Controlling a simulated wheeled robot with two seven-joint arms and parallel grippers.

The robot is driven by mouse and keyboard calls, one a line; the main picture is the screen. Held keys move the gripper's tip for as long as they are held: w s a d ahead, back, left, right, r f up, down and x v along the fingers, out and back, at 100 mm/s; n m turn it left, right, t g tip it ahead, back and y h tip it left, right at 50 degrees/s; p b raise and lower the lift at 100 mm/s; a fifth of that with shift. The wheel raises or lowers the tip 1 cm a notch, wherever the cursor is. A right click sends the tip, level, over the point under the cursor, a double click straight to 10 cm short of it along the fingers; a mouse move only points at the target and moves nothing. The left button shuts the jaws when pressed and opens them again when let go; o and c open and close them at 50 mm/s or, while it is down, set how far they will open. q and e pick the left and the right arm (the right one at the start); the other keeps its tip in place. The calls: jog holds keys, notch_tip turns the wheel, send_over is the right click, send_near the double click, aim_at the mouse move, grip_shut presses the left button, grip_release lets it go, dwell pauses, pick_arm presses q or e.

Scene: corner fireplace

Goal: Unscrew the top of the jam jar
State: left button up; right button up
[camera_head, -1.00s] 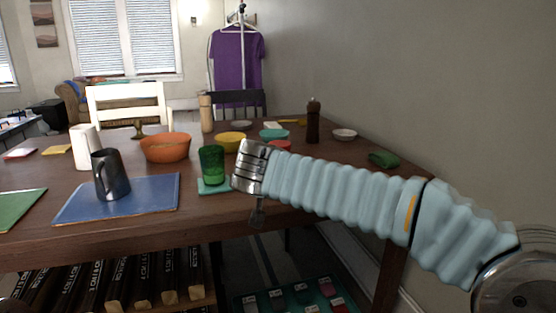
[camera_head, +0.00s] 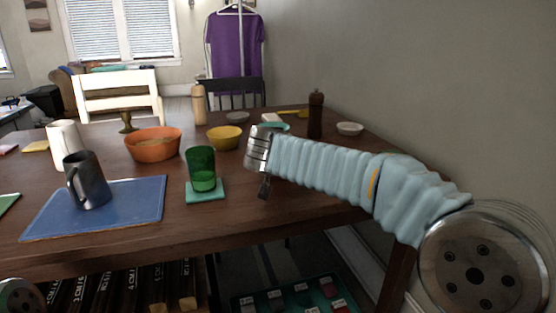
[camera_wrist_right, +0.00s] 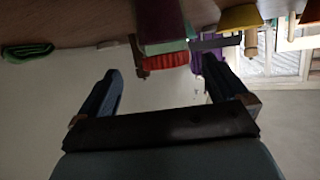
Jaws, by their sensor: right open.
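In the right wrist view, which is upside down, a jar-like thing with a pinkish body, a green band and a red ribbed end (camera_wrist_right: 167,61) shows ahead, between my fingers in the picture. It looks like the jam jar, but its label and full shape cannot be made out. My right gripper (camera_wrist_right: 161,66) is open and empty, with a finger on each side of the picture. The gap to the jar cannot be judged. In the head view my right arm reaches over the table's right part and hides the jar. My left gripper is not in view.
On the wooden table (camera_head: 115,250) are a green glass (camera_head: 202,168) on a teal coaster, a yellow bowl (camera_head: 225,138), an orange bowl (camera_head: 152,150), a metal mug (camera_head: 88,182) and a pepper mill (camera_head: 315,115). A wall (camera_head: 420,90) borders the right.

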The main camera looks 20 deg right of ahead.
jog(key=shift+x, duration=0.75)
jog(key=x, duration=0.1)
jog(key=p+x, duration=0.1)
jog(key=x, duration=0.1)
jog(key=p+x, duration=0.1)
jog(key=shift+w+a+f, duration=0.15)
jog(key=shift+w, duration=0.2)
jog(key=shift+w+f, duration=0.15)
jog(key=shift+w, duration=0.05)
jog(key=c, duration=1.3)
